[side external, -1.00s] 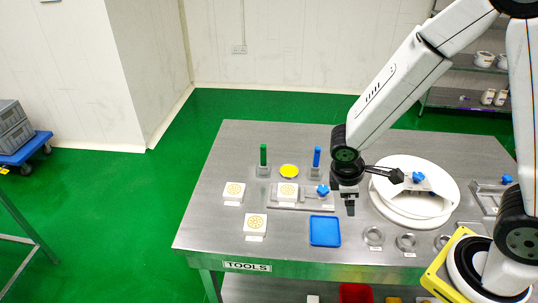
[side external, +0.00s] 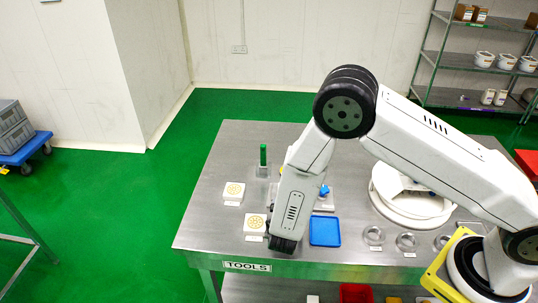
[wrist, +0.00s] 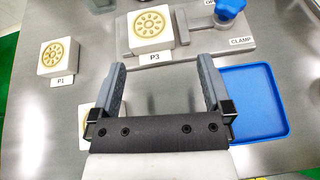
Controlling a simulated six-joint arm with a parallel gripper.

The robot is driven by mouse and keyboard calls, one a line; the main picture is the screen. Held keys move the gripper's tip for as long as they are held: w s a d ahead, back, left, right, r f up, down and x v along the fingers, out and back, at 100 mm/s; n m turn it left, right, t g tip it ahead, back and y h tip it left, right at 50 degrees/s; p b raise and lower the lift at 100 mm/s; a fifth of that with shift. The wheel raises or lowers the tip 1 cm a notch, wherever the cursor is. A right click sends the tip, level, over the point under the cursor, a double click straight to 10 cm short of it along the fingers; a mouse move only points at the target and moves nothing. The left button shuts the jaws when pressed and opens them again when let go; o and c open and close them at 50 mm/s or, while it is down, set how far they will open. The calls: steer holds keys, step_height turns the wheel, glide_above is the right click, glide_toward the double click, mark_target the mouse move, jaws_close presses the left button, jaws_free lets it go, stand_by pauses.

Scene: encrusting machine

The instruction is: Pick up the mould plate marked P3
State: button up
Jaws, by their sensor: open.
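The mould plate marked P3 (wrist: 152,28) is a white block with a round gold flower pattern. In the wrist view it sits on a grey clamp fixture (wrist: 195,42), with its P3 label at its front. My gripper (wrist: 162,72) is open, its fingers reaching toward P3 from below in the picture. Nothing is between the fingertips. In the side view my arm hides P3 and the gripper fingers.
A plate marked P1 (wrist: 58,57) lies left of P3. Another plate (wrist: 88,112) is partly hidden by my left finger. A blue tray (wrist: 257,128) lies at the right. A blue clamp knob (wrist: 230,8) stands right of P3.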

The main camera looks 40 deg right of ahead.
steer(key=shift+w+a+f+n+t, duration=0.3)
steer(key=shift+a+f+n+t, duration=0.05)
steer(key=shift+a+n+t, duration=0.2)
steer(key=shift+x, duration=1.35)
steer(key=shift+y, duration=0.3)
steer(key=shift+x, duration=2.6)
steer(key=shift+s+d, duration=0.1)
steer(key=shift+s, duration=0.05)
steer(key=c, duration=1)
steer(key=shift+r, duration=0.15)
steer(key=shift+c, duration=0.2)
